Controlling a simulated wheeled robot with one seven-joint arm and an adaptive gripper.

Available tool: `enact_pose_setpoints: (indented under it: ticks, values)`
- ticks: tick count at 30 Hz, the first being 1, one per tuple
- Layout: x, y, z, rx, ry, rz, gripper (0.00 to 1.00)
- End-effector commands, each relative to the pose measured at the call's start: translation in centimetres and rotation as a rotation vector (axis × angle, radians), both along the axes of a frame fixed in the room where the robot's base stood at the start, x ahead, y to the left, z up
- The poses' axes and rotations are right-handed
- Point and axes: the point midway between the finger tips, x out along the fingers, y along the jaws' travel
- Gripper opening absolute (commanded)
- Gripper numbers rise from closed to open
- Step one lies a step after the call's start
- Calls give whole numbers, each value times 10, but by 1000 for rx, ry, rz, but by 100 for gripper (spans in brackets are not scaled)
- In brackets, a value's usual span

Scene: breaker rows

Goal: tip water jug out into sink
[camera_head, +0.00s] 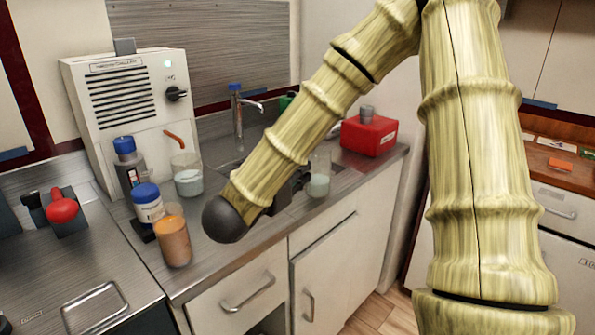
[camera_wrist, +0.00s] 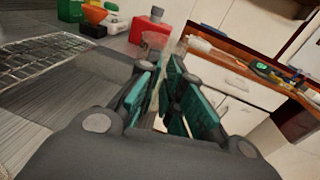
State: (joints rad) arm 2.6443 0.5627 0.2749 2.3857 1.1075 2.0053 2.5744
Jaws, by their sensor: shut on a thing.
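A clear jug (camera_head: 319,178) with pale water low in it is at my gripper (camera_head: 298,186), in front of the red can. It looks upright in the head view. My gripper is shut on it, with the teal fingers (camera_wrist: 176,95) near the picture's middle in the wrist view. The jug shows there only faintly as a see-through shape (camera_wrist: 153,44) beyond the fingers. The sink is set in the grey counter by the blue-topped tap (camera_head: 238,110). My arm hides most of the sink in the head view.
A white machine (camera_head: 125,100) stands at the back left, with a clear beaker (camera_head: 188,176) before it. Blue-capped bottles (camera_head: 147,203) and an amber jar (camera_head: 173,242) stand near the counter's front left. A red can (camera_head: 368,137) stands at the counter's right end.

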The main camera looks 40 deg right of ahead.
Motion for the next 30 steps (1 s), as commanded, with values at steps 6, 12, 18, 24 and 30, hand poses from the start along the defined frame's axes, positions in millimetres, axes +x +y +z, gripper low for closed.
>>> enact_pose_setpoints:
  ticks: [6, 12, 18, 24, 30]
  values:
    - [8, -2, 20, 27, 99, -4, 0]
    - [17, -4, 26, 55, 195, -4, 0]
    - [25, -7, 34, 83, 290, -5, 0]
    - [36, -10, 41, 111, 387, -6, 0]
    - [46, -13, 40, 139, 482, -8, 0]
